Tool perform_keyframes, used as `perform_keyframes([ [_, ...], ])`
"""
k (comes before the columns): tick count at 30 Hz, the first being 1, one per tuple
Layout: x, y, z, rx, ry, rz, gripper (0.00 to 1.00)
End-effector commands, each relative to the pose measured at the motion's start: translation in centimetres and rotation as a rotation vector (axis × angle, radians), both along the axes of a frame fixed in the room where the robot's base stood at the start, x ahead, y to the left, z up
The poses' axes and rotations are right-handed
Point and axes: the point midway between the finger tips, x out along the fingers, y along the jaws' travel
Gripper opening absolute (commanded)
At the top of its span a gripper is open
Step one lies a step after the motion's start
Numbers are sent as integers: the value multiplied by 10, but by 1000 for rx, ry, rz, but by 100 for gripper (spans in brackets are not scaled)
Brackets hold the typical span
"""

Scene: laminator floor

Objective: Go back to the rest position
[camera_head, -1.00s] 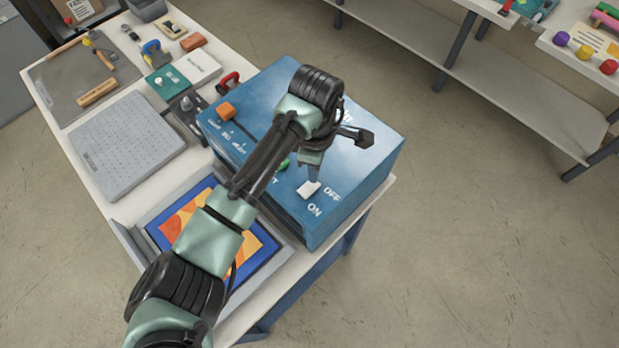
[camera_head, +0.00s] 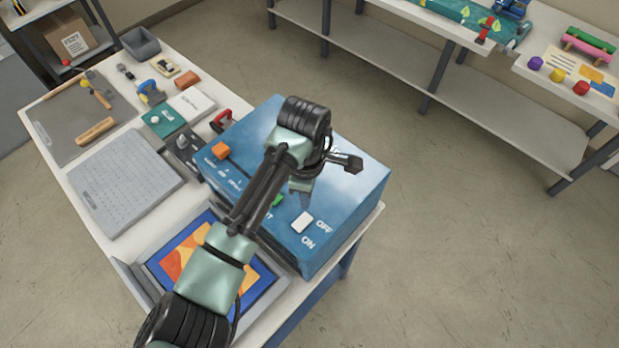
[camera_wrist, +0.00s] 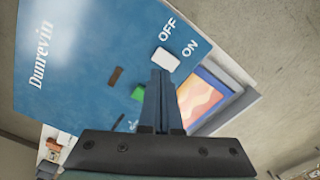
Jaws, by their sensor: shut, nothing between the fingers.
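My gripper (camera_head: 301,198) hangs over the top of the blue laminator (camera_head: 355,186), beside the white OFF/ON switch (camera_head: 302,222). In the wrist view my gripper (camera_wrist: 160,78) is shut and empty, its fingers pointing toward the switch (camera_wrist: 165,59) with the blue surface (camera_wrist: 75,60) below. I cannot tell the exact gap to the surface. A green button (camera_head: 277,200) lies just left of the gripper and also shows in the wrist view (camera_wrist: 138,93). An orange slider knob (camera_head: 220,150) sits at the laminator's left side.
A tray with a blue and orange picture (camera_head: 262,283) is partly behind my arm. The white table (camera_head: 105,215) also holds a grey perforated plate (camera_head: 125,180), tools and a grey bin (camera_head: 140,43). A shelf bench (camera_head: 450,105) stands behind; open floor lies right.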

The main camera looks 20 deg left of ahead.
Motion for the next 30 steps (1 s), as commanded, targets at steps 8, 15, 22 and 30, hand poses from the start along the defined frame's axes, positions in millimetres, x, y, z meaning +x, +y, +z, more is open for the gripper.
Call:
perform_keyframes([
  [8,0,0,0,0,0,0,0],
  [15,80,-59,43,23,-356,-337,0],
  [22,152,-143,176,265,-975,-811,0],
  [30,102,-181,366,986,-1593,-1046,0],
])
